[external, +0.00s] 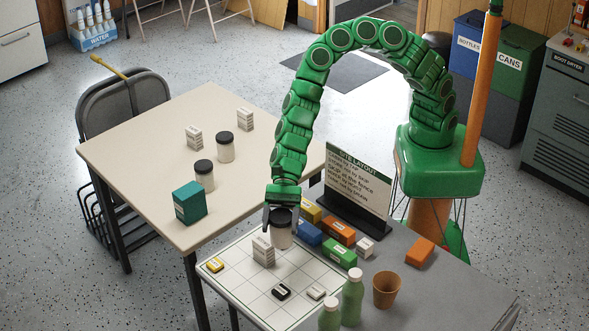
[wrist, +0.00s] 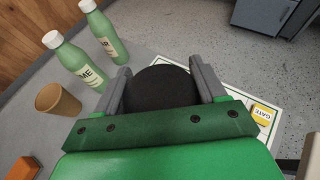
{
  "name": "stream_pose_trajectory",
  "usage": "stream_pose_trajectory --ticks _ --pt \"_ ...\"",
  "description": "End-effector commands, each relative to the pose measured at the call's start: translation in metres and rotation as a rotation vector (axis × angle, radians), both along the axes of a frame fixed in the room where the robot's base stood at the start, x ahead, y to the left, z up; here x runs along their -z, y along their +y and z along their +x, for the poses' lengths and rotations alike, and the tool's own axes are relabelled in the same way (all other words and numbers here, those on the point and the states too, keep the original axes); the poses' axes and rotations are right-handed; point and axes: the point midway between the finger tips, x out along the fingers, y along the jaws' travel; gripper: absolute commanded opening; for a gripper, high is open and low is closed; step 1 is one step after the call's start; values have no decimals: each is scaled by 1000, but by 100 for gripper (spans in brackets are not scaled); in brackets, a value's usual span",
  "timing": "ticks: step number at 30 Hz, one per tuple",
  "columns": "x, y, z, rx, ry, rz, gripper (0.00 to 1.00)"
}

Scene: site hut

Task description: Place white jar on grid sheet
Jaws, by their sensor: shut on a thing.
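My gripper (external: 281,212) is shut on a white jar (external: 282,236) with a black lid. The jar hangs upright at the back of the white grid sheet (external: 245,290); I cannot tell if its base touches the sheet. In the wrist view, the dark lid (wrist: 161,88) sits between the two fingers of my gripper (wrist: 161,70), and the lid hides the jar's body. A corner of the grid sheet shows there at right. Two more white jars with black lids, one (external: 225,147) behind the other (external: 204,177), stand on the beige table.
A white stack (external: 263,251) stands close left of the held jar. A yellow block (external: 215,265), black block (external: 281,291) and small white block (external: 316,293) lie on the sheet. Coloured blocks, a sign (external: 357,188), green bottles (external: 352,298) and a brown cup (external: 386,290) stand right.

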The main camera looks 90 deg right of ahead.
Motion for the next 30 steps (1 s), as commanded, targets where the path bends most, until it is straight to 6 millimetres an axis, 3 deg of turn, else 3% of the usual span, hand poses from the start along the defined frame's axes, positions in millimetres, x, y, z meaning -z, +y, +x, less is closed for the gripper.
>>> stream_pose_trajectory --ticks 17,30 --pt "29 43 46 -4 -2 0 28" --pt "66 63 69 -1 -1 2 28"
